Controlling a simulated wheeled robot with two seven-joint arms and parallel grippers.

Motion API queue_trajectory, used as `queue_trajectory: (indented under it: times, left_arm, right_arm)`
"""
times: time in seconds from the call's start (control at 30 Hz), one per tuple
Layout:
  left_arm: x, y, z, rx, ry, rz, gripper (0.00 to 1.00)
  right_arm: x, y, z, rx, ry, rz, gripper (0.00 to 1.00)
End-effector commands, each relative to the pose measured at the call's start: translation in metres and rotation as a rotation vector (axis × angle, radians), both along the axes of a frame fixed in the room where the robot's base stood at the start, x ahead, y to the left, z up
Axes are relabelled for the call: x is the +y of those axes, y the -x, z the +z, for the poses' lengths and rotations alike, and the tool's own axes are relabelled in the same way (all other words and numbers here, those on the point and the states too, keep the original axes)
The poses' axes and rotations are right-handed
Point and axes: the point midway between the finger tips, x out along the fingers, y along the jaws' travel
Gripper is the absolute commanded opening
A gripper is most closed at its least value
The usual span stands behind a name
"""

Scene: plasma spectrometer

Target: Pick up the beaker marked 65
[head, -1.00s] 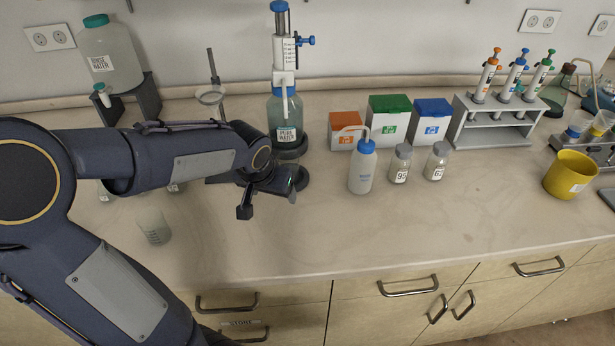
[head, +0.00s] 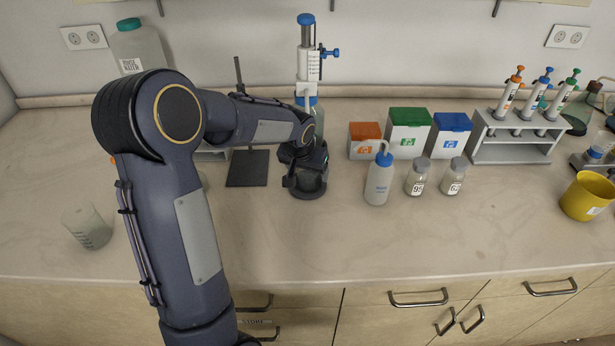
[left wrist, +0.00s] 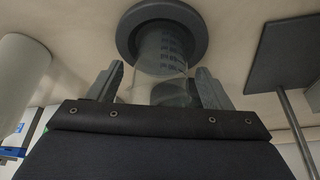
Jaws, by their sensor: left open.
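In the left wrist view a clear beaker (left wrist: 162,58) with dark graduation marks stands on a dark round base (left wrist: 198,35). My left gripper (left wrist: 162,84) is open, with one finger on each side of the beaker; I cannot tell whether they touch it. In the head view my left gripper (head: 304,172) is over the round base (head: 310,192), and my arm hides the beaker. Another beaker (head: 87,228) with graduations stands alone at the left of the counter. I cannot read 65 on either beaker. My right gripper is out of view.
A squeeze bottle (head: 379,182) and two lidded jars (head: 417,178) (head: 453,178) stand to the right of the gripper. The stand's dark plate (head: 247,168) is to its left. A dispenser bottle (head: 308,60) rises behind. The counter's front strip is clear.

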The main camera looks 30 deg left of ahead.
Motion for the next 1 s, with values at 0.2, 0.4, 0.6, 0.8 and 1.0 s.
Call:
queue_trajectory:
  times: [0.2,0.4,0.6,0.8,1.0]
  left_arm:
    - [0.0000,0.0003,-0.0002,0.000,0.000,0.001,0.65]
    - [0.0000,0.0004,-0.0001,0.000,0.000,0.001,0.39]
    - [0.0001,0.0003,0.0002,-0.001,0.000,0.001,0.22]
    - [0.0001,0.0003,0.0007,-0.001,0.000,0.001,0.22]
    - [0.0004,0.0000,0.0052,-0.002,0.000,0.001,0.22]
  right_arm:
    - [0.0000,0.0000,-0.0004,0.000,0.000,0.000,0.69]
    - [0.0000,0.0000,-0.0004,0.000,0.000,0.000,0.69]
    - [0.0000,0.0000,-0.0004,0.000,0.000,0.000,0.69]
    - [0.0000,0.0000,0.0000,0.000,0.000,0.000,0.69]
    - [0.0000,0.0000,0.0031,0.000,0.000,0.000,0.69]
